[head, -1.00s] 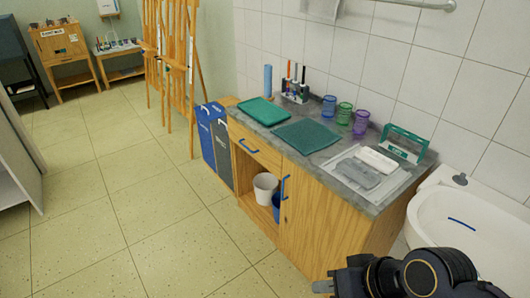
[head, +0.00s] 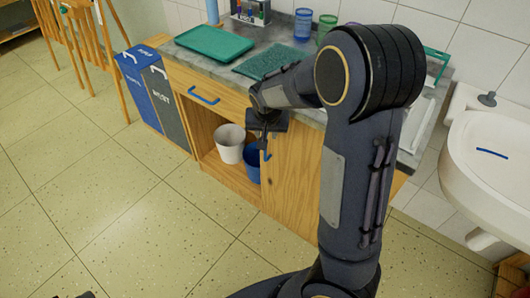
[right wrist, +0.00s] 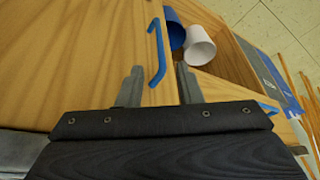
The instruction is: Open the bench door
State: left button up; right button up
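The bench (head: 228,110) has a wooden door (head: 290,182) at its right front, beside an open cubby. The door looks shut. Its blue bar handle (right wrist: 157,48) shows well in the right wrist view; in the head view only a small part of the handle (head: 267,156) shows below my gripper. My right gripper (head: 265,138) is in front of the door's upper left part. In the right wrist view its two fingers (right wrist: 160,84) are apart, with the handle's end between them; contact is not clear. My left gripper cannot be made out.
A white bin (head: 230,144) and a blue bin (head: 252,165) stand in the cubby. A drawer with a blue handle (head: 204,97) is above it. Blue and grey waste bins (head: 140,80) stand at left, a sink (head: 500,150) at right. The floor in front is clear.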

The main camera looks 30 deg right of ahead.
jog(key=shift+h, duration=0.3)
jog(key=x, duration=0.3)
jog(key=b+x, duration=0.1)
jog(key=x, duration=0.2)
jog(key=b+x, duration=0.1)
jog(key=x, duration=0.2)
jog(key=shift+w+f, duration=0.15)
jog(key=shift+w, duration=0.35)
grip_shut()
